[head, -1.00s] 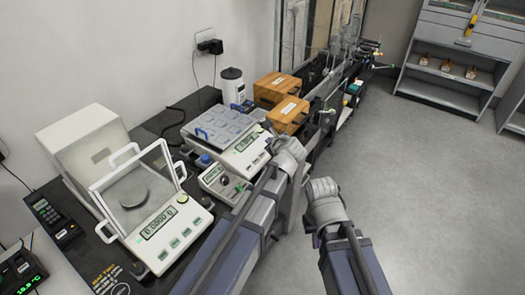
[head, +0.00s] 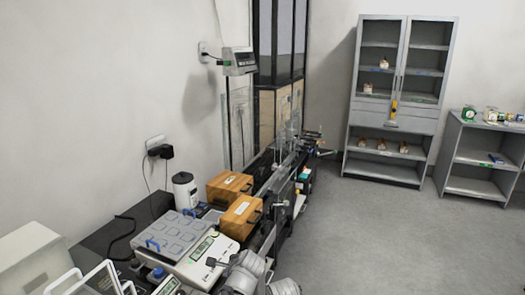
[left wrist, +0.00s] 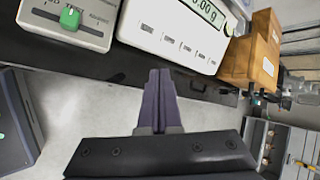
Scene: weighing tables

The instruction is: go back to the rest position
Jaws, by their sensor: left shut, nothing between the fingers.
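My left gripper (head: 213,263) is at the bottom of the head view, close to the front of the balance with the grey tray on top. In the left wrist view its two dark fingers (left wrist: 159,75) lie together, with nothing between them. They point at the dark table edge below the balance front (left wrist: 175,35) and look clear of it. Only a grey wrist part of my right arm shows at the bottom edge of the head view; its fingers do not show.
The balance with the grey tray (head: 178,231) stands on the dark table, with two wooden boxes (head: 231,187) and a white canister (head: 186,190) behind it. A grey cabinet (head: 400,100) and a low shelf (head: 482,158) stand at the back. The grey floor (head: 385,240) to the right is clear.

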